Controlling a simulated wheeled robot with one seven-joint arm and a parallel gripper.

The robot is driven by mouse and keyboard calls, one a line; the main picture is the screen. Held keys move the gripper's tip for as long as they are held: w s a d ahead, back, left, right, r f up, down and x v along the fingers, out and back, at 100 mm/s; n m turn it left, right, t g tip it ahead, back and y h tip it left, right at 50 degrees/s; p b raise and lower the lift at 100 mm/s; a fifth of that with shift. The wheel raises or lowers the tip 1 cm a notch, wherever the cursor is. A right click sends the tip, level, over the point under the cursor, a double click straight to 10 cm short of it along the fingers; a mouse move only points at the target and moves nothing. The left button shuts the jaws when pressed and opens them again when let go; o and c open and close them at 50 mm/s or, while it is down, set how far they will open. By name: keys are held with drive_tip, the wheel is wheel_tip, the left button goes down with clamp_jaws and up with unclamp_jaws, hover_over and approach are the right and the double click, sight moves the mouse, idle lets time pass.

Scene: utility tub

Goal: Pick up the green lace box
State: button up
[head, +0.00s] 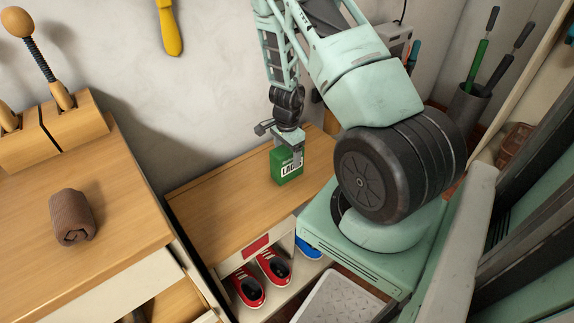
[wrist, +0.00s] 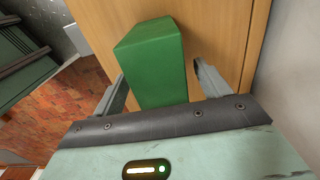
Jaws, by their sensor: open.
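The green lace box (head: 287,168) stands upright on the wooden top of a low shoe bench (head: 215,212), with white lettering on its side. It also shows in the wrist view (wrist: 152,62), as a plain green block between my fingers. My gripper (head: 283,143) is above and around the upper part of the box in the head view. In the wrist view my gripper (wrist: 160,85) is open, with one finger on each side of the box. There is a visible gap at the right finger; the left finger is close to the box's lower left edge.
Red shoes (head: 260,279) and a blue shoe (head: 307,248) sit in the shelf under the bench top. A wooden cabinet at left holds a rolled brown cloth (head: 72,217). A wall rises behind the bench. The bench top left of the box is clear.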

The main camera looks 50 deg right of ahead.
wheel_tip(320, 180, down, 2)
drive_tip(key=shift+f, duration=0.1)
drive_tip(key=c, duration=1.1)
drive_tip(key=shift+r, duration=0.25)
